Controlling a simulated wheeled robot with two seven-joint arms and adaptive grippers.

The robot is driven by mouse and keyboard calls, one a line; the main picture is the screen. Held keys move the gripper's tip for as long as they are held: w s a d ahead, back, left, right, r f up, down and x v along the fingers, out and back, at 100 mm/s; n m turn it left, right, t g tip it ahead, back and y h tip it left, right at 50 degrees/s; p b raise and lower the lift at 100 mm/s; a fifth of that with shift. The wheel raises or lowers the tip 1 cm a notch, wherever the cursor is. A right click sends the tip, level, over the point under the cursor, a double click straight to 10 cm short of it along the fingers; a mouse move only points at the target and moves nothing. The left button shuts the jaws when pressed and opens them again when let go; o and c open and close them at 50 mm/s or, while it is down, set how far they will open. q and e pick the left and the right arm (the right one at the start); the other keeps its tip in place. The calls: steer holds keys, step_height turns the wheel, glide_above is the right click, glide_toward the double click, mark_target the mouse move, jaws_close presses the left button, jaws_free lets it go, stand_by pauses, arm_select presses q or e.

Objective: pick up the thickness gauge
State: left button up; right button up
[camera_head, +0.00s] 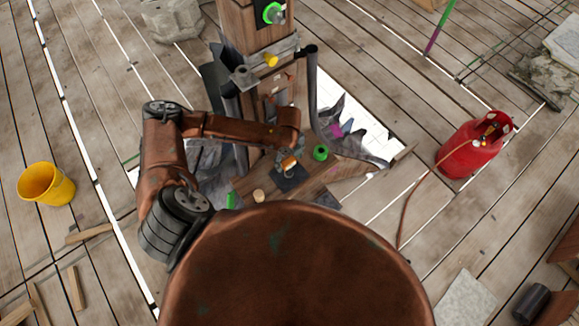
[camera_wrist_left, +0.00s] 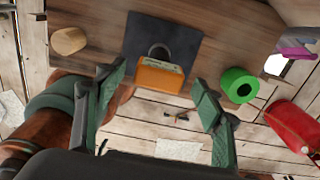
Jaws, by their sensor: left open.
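The thickness gauge appears to be the small orange box (camera_wrist_left: 160,75) with a pale top face. It sits at the near edge of a dark square pad (camera_wrist_left: 185,42) on a wooden surface, with a dark round part just behind it. My left gripper (camera_wrist_left: 160,92) is open, its two green-grey fingers apart on either side of the orange box and not visibly touching it. In the head view, the orange box (camera_head: 289,164) shows small beside the left gripper (camera_head: 287,156), partly covered by it. My right gripper is in neither view.
A green ring-shaped roll (camera_wrist_left: 239,85) lies right of the box, and a round wooden piece (camera_wrist_left: 69,41) lies left. A magenta item (camera_wrist_left: 296,48) is farther right. A wooden post (camera_head: 258,35) with metal brackets rises behind. A red gas cylinder (camera_head: 474,147) and yellow bucket (camera_head: 46,184) stand on the planks.

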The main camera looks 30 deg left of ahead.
arm_select(q)
steer(key=shift+f, duration=0.9)
steer(key=c, duration=1.4)
steer(key=shift+r, duration=0.1)
